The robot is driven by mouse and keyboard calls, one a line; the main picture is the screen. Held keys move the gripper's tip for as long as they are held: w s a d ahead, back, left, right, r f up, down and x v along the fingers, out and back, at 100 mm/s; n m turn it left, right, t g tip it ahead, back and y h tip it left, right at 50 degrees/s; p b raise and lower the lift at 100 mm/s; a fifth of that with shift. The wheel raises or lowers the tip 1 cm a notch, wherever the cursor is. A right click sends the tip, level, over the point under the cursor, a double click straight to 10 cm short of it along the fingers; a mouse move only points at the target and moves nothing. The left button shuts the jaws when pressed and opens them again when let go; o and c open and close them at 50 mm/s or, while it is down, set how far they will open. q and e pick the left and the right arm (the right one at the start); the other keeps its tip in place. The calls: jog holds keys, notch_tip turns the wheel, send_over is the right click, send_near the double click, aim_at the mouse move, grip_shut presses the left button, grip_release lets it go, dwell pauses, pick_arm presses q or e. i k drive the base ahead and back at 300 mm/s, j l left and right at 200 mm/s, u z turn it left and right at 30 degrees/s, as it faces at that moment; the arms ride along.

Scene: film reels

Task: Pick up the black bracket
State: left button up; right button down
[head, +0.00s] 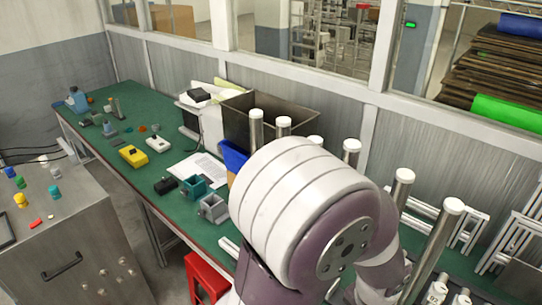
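A small black piece (165,186), which may be the black bracket, lies on the green workbench (140,190) near its front edge, left of a teal block. It is too small to make out its exact shape. A large white and purple arm link of mine fills the lower middle and hides part of the bench. Neither of my grippers is in view.
A teal block (193,187) and a grey block (213,208) sit right of the black piece. Yellow (133,155) and white (158,144) boxes stand farther left. A dark bin (262,118) and metal cylinders are behind. A red stool (205,277) is below the bench.

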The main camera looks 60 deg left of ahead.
aim_at(161, 188)
jog(key=u, duration=2.7)
jog(key=i+z, duration=0.15)
jog(key=z, duration=0.25)
jog(key=i+j+z, duration=0.1)
jog(key=z, duration=0.35)
jog(key=i+j+z, duration=0.1)
jog(key=z, duration=0.3)
jog(key=i+j+z, duration=0.1)
jog(key=j, duration=0.2)
jog(key=i+j, duration=0.2)
jog(key=j, duration=0.15)
jog(key=i+j+z, duration=0.15)
jog(key=j, duration=0.2)
jog(key=i+j, duration=0.15)
jog(key=j, duration=0.2)
jog(key=i+j+z, duration=0.15)
jog(key=j, duration=0.2)
jog(key=i+j, duration=0.1)
jog(key=j, duration=0.25)
jog(key=z, duration=0.05)
